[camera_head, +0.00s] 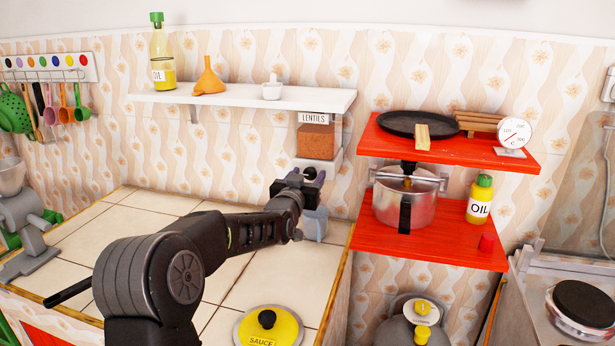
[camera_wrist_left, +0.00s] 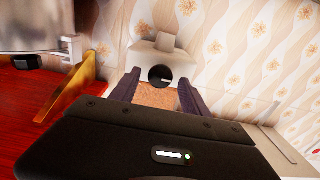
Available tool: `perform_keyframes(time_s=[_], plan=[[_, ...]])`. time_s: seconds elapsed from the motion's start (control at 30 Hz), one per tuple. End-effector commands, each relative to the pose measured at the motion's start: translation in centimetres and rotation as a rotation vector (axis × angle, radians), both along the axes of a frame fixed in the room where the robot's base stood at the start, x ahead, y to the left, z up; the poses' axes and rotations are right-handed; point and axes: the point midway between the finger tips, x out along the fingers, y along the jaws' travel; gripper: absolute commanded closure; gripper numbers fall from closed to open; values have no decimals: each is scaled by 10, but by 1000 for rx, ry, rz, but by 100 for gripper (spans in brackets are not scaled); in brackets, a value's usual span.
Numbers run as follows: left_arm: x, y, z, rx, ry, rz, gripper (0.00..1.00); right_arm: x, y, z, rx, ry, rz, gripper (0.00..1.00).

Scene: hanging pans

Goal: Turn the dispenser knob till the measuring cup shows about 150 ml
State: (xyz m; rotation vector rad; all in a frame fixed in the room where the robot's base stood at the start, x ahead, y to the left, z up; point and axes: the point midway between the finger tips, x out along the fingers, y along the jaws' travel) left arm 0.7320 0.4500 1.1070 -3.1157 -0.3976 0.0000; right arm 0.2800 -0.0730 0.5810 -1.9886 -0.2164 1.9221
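The lentil dispenser (camera_head: 316,140), a clear box of brown lentils with a white base, hangs under the white shelf. The wrist view is turned upside down; in it the black round knob (camera_wrist_left: 160,76) sits on the white base, with the lentils (camera_wrist_left: 158,97) beside it. My left gripper (camera_head: 305,176) is at the dispenser's base. In the wrist view its two fingers (camera_wrist_left: 158,82) are apart, one on each side of the knob; contact cannot be told. The grey measuring cup (camera_head: 315,225) stands below, partly hidden by my gripper; its level is unreadable. My right gripper is not in view.
A red shelf unit (camera_head: 430,244) with a steel pot (camera_head: 390,207) stands close on the right. A white shelf (camera_head: 225,97) is above. A yellow sauce lid (camera_head: 285,330) lies near the counter's front. Counter tiles (camera_head: 75,240) at left are mostly free.

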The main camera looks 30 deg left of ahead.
Motion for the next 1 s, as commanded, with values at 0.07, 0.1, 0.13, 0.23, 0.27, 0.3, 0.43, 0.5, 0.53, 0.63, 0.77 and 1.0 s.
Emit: perform_keyframes(time_s=[0.07, 0.1, 0.13, 0.23, 0.27, 0.3, 0.43, 0.5, 0.53, 0.63, 0.77, 1.0], plan=[[0, 0, 0, 0, 0, 0, 54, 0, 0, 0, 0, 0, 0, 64], [0, 0, 0, 0, 0, 0, 57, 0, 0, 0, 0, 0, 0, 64], [0, 0, 0, 0, 0, 0, 59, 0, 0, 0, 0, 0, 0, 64], [0, 0, 0, 0, 0, 0, 67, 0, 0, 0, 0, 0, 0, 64], [0, 0, 0, 0, 0, 0, 70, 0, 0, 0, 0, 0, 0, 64], [0, 0, 0, 0, 0, 0, 73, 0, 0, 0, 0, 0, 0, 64], [0, 0, 0, 0, 0, 0, 84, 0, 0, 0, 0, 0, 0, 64], [0, 0, 0, 0, 0, 0, 90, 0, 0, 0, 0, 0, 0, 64], [0, 0, 0, 0, 0, 0, 92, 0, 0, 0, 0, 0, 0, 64], [0, 0, 0, 0, 0, 0, 100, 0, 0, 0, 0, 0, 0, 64], [0, 0, 0, 0, 0, 0, 100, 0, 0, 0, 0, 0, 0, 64], [0, -1, -1, 19, 5, -1, 100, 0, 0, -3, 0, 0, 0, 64]])
